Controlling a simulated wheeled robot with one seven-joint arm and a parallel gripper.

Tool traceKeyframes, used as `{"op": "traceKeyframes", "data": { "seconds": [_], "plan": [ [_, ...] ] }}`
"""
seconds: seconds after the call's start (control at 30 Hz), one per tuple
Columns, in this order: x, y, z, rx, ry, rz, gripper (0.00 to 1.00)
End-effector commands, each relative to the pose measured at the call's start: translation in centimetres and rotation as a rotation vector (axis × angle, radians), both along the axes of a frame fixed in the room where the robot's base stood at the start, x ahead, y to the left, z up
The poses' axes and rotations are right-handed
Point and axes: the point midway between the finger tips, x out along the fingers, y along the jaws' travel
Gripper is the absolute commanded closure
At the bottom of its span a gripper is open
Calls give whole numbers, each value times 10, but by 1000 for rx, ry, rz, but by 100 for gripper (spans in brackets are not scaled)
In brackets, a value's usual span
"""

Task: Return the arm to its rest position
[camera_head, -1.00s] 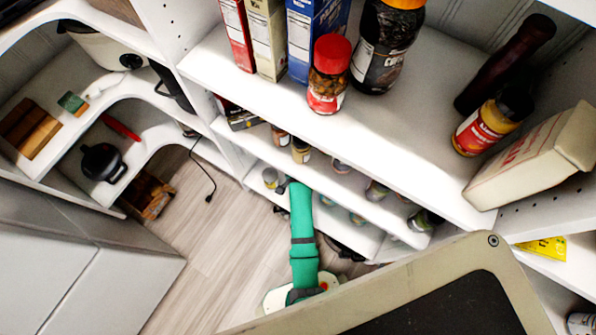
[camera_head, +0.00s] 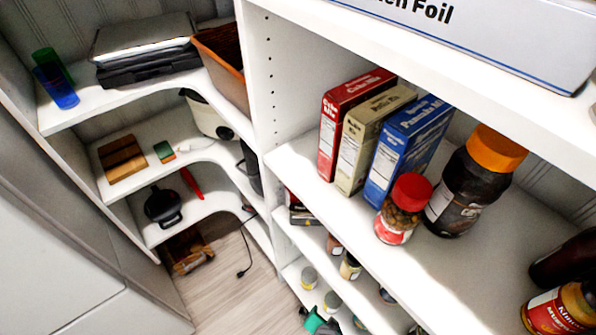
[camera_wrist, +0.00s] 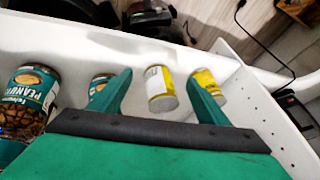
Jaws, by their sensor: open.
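My gripper (camera_wrist: 160,75) is open in the wrist view, with two green fingers apart and pointing at a white shelf (camera_wrist: 100,43). A white-and-yellow can (camera_wrist: 161,90) shows between the fingers, apart from both in the picture; its depth from them is hard to judge. A second yellow can (camera_wrist: 210,82) is partly behind the right finger. A small jar (camera_wrist: 98,82) is partly behind the left finger. In the head view only a green piece of my arm (camera_head: 314,320) shows at the bottom edge; the rest of it is out of frame.
A peanut jar (camera_wrist: 30,95) stands left of the fingers. In the head view, boxes (camera_head: 407,150), a red-lidded jar (camera_head: 403,212) and an orange-lidded jar (camera_head: 474,185) stand on the upper shelf. A black cord (camera_head: 245,260) lies on the open wooden floor (camera_head: 225,290).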

Motion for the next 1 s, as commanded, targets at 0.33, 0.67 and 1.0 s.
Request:
{"op": "traceKeyframes", "data": {
  "seconds": [0.33, 0.67, 1.0],
  "plan": [
    [-45, 25, 53, -139, -227, 217, 30],
    [-84, 54, 134, -275, -451, 386, 30],
    [-120, 79, 241, -430, -677, 499, 30]
  ]
}}
